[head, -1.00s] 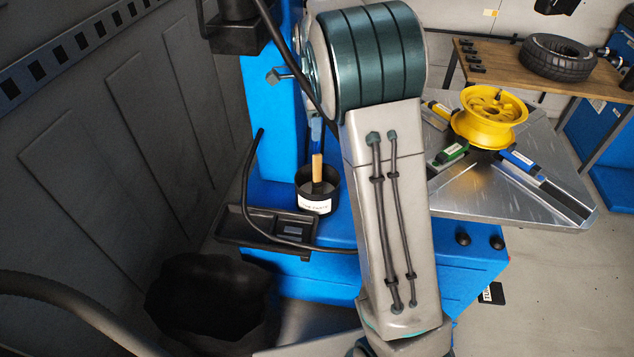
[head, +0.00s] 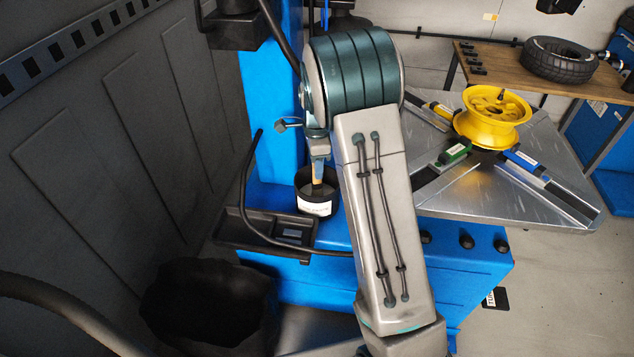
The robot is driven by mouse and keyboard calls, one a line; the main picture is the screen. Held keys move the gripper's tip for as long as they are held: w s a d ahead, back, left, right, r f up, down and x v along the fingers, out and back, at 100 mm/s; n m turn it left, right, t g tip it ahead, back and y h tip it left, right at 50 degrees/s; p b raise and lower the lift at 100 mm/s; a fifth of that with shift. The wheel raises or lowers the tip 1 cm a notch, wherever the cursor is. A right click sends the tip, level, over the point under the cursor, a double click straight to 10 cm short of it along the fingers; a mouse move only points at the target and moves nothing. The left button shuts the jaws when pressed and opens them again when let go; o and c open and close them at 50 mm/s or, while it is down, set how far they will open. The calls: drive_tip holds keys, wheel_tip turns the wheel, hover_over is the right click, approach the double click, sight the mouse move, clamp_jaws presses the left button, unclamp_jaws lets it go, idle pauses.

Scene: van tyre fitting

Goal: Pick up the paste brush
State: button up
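The paste brush (head: 317,175) stands upright in a black paste pot (head: 313,195) with a white label. Only a short piece of its wooden handle shows; its bristles are hidden in the pot. My gripper (head: 318,163) points down over the pot, its tip at the top of the handle and covering it. The fingers are small and seen edge-on, so I cannot tell whether they are closed on the handle.
The pot stands on the blue tyre machine by a black tray (head: 262,232) with a thin black hose. A yellow rim (head: 492,118) sits on the metal turntable (head: 480,200). A tyre (head: 557,60) lies on the wooden bench (head: 500,62). A black bin (head: 205,305) stands front left.

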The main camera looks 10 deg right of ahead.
clamp_jaws()
